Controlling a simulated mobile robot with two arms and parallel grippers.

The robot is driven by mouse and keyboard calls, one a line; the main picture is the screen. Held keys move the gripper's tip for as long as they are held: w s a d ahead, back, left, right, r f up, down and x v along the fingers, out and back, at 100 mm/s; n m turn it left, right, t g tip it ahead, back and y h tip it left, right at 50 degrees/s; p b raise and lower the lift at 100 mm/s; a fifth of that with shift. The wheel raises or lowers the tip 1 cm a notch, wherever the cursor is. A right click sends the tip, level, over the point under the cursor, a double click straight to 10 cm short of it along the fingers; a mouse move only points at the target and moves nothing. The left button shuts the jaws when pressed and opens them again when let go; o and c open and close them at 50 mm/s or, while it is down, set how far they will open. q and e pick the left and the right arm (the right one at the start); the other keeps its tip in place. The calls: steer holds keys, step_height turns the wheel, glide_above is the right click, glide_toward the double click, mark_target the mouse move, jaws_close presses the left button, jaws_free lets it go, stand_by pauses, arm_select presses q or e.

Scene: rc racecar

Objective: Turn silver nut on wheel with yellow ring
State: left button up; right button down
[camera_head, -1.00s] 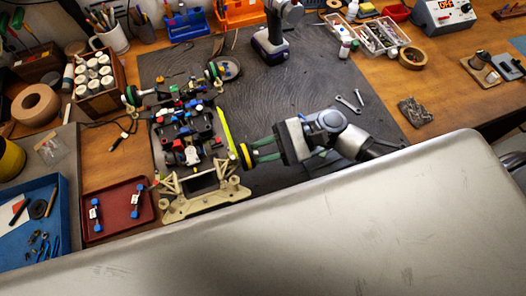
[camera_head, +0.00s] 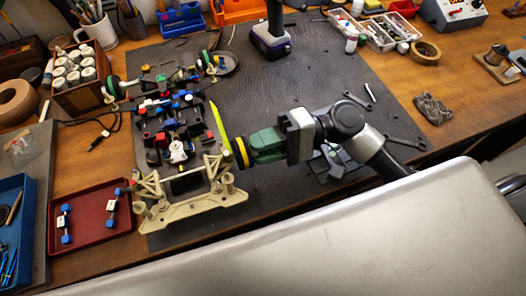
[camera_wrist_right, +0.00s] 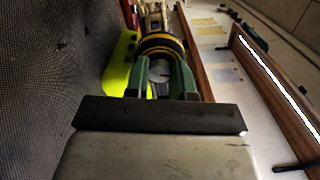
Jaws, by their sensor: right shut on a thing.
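The wheel with the yellow ring (camera_head: 240,153) is black and sits at the right front corner of the RC car chassis (camera_head: 176,128). My right gripper (camera_head: 252,148) points left at the wheel, with its green fingers against the wheel's outer side. In the right wrist view, the fingers close on the silver nut (camera_wrist_right: 160,73) at the wheel's centre. The black wheel with its yellow ring (camera_wrist_right: 160,46) shows just beyond them. The fingers hide the nut in the head view. My left gripper is not in view.
A yellow-green strip (camera_head: 220,128) runs along the chassis side. A beige frame (camera_head: 190,209) stands at its front. A red tray (camera_head: 97,241) with blue-ended parts lies left. A drill (camera_head: 270,42) stands on the dark mat. The mat right of the chassis is mostly clear.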

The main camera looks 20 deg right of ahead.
steer(key=shift+f+n+b, duration=0.1)
steer(key=shift+n+b, duration=1.1)
steer(key=c, duration=0.9)
jaws_free()
steer(key=d+b, duration=0.2)
steer(key=d, duration=0.8)
steer(key=shift+w+b, duration=0.15)
steer(key=shift+b, duration=0.2)
steer(key=shift+d, duration=0.45)
